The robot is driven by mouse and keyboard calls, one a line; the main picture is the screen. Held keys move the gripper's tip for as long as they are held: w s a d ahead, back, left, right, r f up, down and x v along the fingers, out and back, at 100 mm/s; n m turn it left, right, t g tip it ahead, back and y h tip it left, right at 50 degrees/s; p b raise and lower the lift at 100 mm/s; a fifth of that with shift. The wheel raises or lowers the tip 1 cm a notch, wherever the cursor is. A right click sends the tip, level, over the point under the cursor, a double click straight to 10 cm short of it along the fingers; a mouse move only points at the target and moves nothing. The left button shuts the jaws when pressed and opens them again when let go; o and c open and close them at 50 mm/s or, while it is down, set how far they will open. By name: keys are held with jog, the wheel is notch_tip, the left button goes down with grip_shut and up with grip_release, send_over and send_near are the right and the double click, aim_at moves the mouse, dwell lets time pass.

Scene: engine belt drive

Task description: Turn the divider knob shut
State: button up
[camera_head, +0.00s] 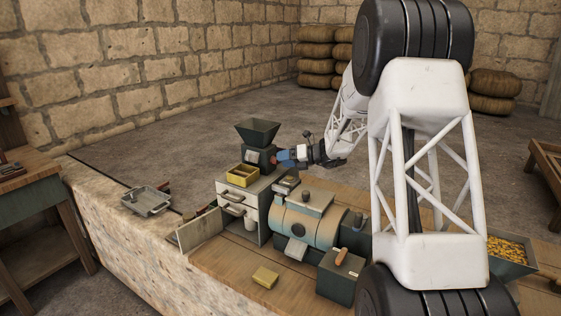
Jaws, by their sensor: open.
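A dark green box (253,161) with a funnel-shaped hopper (257,131) on top stands on the grey cabinet at the back of the bench. My gripper (283,157) reaches in from the right, open, with its fingertips close to the right side of this box. A small reddish part (273,160) shows by the fingertips; I cannot tell for sure whether it is the divider knob. I cannot tell whether the fingers touch it or stand around it.
The grey cabinet (268,187) bears a yellow open box (242,175), and its door (200,231) stands open. A blue-grey cylindrical machine (307,222) stands in front of my arm. A bin of yellow grain (507,249) is at right.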

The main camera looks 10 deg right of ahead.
jog(key=shift+x, duration=1)
jog(key=shift+c, duration=0.2)
jog(key=c, duration=0.9)
